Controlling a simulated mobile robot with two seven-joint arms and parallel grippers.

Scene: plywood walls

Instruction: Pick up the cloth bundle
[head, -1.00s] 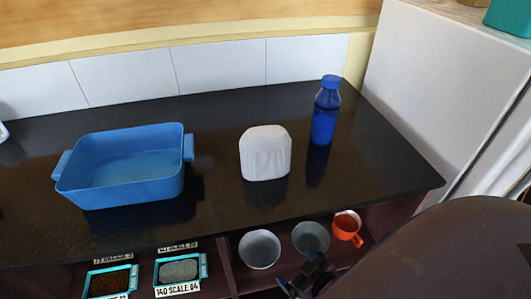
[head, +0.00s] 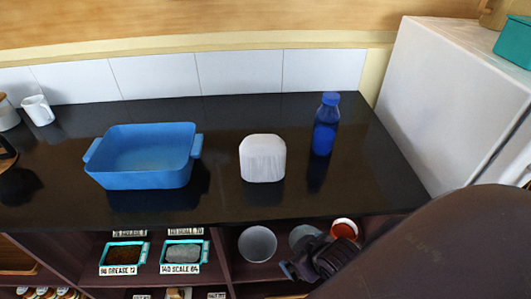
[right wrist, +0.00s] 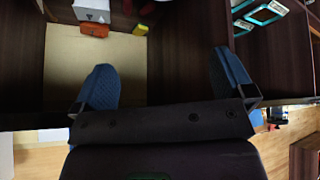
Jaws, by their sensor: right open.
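The cloth bundle (head: 263,159) is a whitish, rounded block that stands on the black countertop (head: 225,205), right of the blue basin. My right gripper (head: 287,270) is in front of the shelves below the counter's front edge, lower than the bundle and apart from it. In the right wrist view its two blue fingers (right wrist: 165,85) are spread wide with nothing between them. The bundle is not visible in that view. My left gripper is not in view.
A blue basin (head: 145,178) with handles stands left of the bundle, and a blue bottle (head: 325,125) stands to its right. Shelves below hold a grey bowl (head: 257,244), an orange-red cup (head: 344,229) and labelled teal trays (head: 181,253). The counter in front of the bundle is clear.

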